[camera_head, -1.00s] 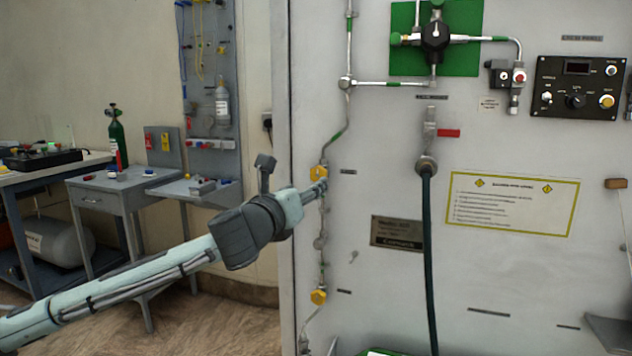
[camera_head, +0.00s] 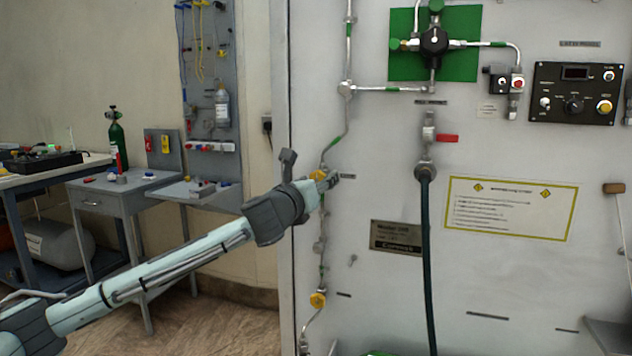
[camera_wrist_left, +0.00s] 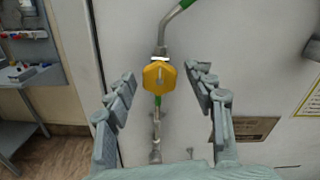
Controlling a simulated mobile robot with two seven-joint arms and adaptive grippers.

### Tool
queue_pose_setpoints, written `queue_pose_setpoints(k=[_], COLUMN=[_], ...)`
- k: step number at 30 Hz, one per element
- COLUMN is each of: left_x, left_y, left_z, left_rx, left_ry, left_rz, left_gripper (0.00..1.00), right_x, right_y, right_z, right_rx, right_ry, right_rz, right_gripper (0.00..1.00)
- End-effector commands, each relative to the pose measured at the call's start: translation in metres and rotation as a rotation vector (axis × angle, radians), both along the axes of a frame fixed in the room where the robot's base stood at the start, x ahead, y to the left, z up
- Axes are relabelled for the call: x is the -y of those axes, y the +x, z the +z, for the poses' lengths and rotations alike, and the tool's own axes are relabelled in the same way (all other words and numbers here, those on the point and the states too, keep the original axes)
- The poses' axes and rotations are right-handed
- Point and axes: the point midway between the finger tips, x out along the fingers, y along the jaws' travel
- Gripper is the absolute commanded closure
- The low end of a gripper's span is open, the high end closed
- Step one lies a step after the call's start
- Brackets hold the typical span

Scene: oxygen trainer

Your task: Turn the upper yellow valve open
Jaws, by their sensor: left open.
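The upper yellow valve (camera_head: 317,175) sits on the thin pipe near the panel's left edge, mostly behind my left gripper (camera_head: 330,180) in the head view. In the left wrist view the upper yellow valve (camera_wrist_left: 159,76) is a yellow hexagonal knob with a small bar at its centre. My left gripper (camera_wrist_left: 160,95) is open, with one finger on each side of the valve. Neither finger appears to touch it, and how far they are from it in depth is hard to tell. My right gripper is not in view.
A lower yellow valve (camera_head: 318,300) is on the same pipe below. To the right are a red-handled valve (camera_head: 446,138), a dark hose (camera_head: 426,260) and a metal plate (camera_head: 396,236). A grey side table (camera_head: 120,183) stands left of the panel (camera_head: 375,300).

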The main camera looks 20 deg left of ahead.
Motion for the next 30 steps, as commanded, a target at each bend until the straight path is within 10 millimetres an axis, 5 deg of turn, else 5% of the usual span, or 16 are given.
queue_pose_setpoints(k=[13, 30], left_x=[-0.0004, 0.0001], left_y=[-0.0004, -0.0004], left_z=[-0.0001, -0.0008], left_rx=[0.0, -0.008], left_ry=[-0.001, -0.195], left_rz=[0.001, 0.001], left_gripper=[0.96, 0.96], right_x=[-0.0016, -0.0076], right_y=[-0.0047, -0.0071], right_z=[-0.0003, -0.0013], right_rx=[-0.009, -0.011], right_ry=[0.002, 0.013], right_rz=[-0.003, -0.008], right_gripper=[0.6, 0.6])
